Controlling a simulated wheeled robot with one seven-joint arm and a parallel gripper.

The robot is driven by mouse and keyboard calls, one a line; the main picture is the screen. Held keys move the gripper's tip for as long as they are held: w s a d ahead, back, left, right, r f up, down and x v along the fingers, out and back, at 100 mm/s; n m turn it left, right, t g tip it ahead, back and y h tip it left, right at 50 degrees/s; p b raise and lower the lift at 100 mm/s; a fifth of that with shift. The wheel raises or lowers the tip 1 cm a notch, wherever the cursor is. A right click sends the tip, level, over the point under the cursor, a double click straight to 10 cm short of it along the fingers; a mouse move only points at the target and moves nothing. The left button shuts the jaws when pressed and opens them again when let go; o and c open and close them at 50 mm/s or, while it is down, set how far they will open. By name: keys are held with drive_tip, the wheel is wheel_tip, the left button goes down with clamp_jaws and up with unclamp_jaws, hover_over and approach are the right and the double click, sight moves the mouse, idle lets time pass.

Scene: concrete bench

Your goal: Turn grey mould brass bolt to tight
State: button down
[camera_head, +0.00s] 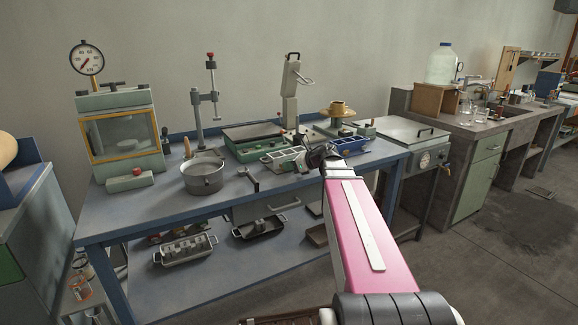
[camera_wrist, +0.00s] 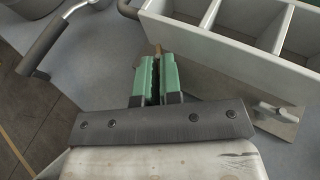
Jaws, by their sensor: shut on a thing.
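The grey mould (camera_wrist: 215,46) has open compartments and fills the upper right of the wrist view. In the head view the grey mould (camera_head: 285,157) sits on the blue bench, partly hidden by my gripper (camera_head: 303,164). In the wrist view my gripper (camera_wrist: 157,83) has green fingers close together beside the mould's near wall. They are shut on the brass bolt (camera_wrist: 157,49), of which only a small brownish end shows. Most of the bolt is hidden between the fingers, so I cannot tell how tight it is.
A blue mould (camera_head: 350,146) stands just right of my gripper. A grey pot (camera_head: 203,178) stands to the left on the bench (camera_head: 150,214). A dark-handled lever (camera_wrist: 42,50) lies left of the fingers in the wrist view. A green-based device (camera_head: 253,141) stands behind.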

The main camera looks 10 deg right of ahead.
drive_tip(key=m+t+h, duration=0.2)
drive_tip(key=m, duration=0.1)
drive_tip(key=s+a+m+t+h, duration=0.1)
drive_tip(key=h, duration=0.1)
drive_tip(key=shift+m+t, duration=0.3)
drive_tip(key=shift+t, duration=0.1)
drive_tip(key=shift+a+m+t+h, duration=0.2)
drive_tip(key=shift+m+t+h, duration=0.25)
drive_tip(key=shift+m+h, duration=0.65)
drive_tip(key=shift+a+m+t+h, duration=0.15)
drive_tip(key=shift+m+t+h, duration=0.3)
drive_tip(key=shift+m+h, duration=1.05)
drive_tip(key=shift+h, duration=0.3)
drive_tip(key=c, duration=1.6)
unclamp_jaws()
drive_tip(key=shift+o, duration=0.2)
